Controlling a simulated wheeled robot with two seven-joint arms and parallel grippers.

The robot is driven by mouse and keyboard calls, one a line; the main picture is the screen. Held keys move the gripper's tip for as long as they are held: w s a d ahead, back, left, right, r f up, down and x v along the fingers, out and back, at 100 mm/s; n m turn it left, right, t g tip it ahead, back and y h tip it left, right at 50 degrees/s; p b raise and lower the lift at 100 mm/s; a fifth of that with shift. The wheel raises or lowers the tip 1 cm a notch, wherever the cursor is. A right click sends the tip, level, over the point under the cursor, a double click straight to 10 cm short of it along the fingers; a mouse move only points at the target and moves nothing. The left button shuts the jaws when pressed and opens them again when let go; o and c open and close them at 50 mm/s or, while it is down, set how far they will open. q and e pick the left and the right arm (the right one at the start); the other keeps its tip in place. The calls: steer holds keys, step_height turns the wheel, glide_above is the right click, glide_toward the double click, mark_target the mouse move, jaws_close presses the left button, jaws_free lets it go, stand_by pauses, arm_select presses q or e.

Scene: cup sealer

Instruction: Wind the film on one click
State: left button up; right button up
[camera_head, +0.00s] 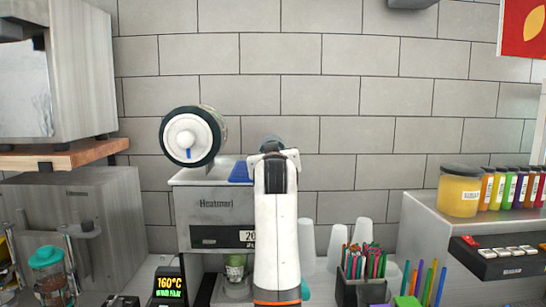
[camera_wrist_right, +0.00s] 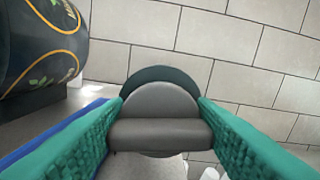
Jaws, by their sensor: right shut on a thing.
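The cup sealer (camera_head: 208,215) stands in the middle of the head view, with a film roll (camera_head: 206,137) at its top left. The roll's round end has a white hub with a blue mark. In the right wrist view the dark patterned roll (camera_wrist_right: 40,48) is at the upper left. My right gripper (camera_wrist_right: 160,112) is shut on a grey winding knob (camera_wrist_right: 160,132), its teal fingers on either side. A dark round disc lies behind the knob. In the head view my right arm hides the sealer's right part and most of the knob. My left gripper is not in view.
A cup (camera_head: 236,268) sits low in the sealer. White cups (camera_head: 336,246) and a black holder of colored straws (camera_head: 362,291) stand right of my arm. A temperature display (camera_head: 169,283) reads 160°C. A tiled wall is behind.

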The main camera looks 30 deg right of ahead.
steer(key=m, duration=0.4)
steer(key=shift+d+m+p, duration=0.1)
steer(key=shift+m+p, duration=0.35)
steer(key=shift+m, duration=1.45)
steer(key=shift+s, duration=0.1)
steer(key=o, duration=1)
